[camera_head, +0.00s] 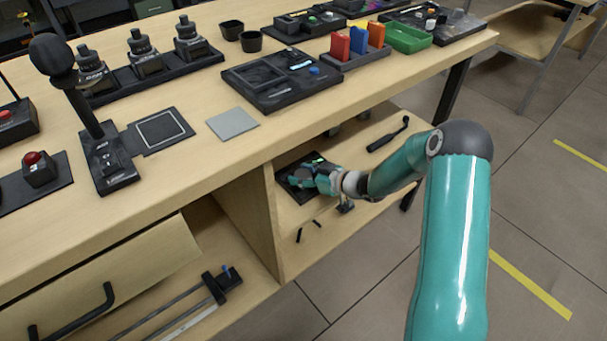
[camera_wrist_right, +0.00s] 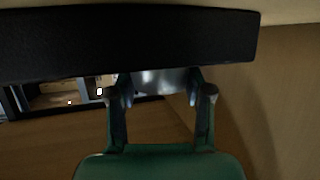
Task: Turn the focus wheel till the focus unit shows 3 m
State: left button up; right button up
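A dark unit with a small green patch (camera_head: 297,166), which I take for the focus unit, lies on the shelf below the tabletop. My right gripper (camera_head: 312,180) reaches in over it and covers part of it. In the right wrist view, my right gripper's two fingers (camera_wrist_right: 160,92) stand apart, either side of a grey, shiny round part (camera_wrist_right: 160,82), seemingly the focus wheel. The fingertips appear to press on its sides. A black body (camera_wrist_right: 130,42) lies across the top and hides part of it. No distance reading is legible. My left gripper is not in view.
The tabletop edge overhangs the shelf, and an upright wooden panel (camera_head: 259,222) stands left of the unit. A black handle-like tool (camera_head: 388,135) lies on the shelf to the right. A half-open drawer (camera_head: 120,285) is at lower left. Several devices stand on the tabletop.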

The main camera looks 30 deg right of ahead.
jog(key=shift+c, duration=1.2)
jog(key=shift+f+m+h+b, duration=0.1)
jog(key=shift+m+h+b, duration=0.2)
jog(key=shift+b, duration=0.1)
jog(key=o, duration=1.2)
jog(key=shift+c, duration=0.2)
jog(key=shift+s, duration=0.1)
jog(key=v, duration=1.1)
jog(key=shift+s, duration=0.35)
jog(key=shift+d, duration=0.1)
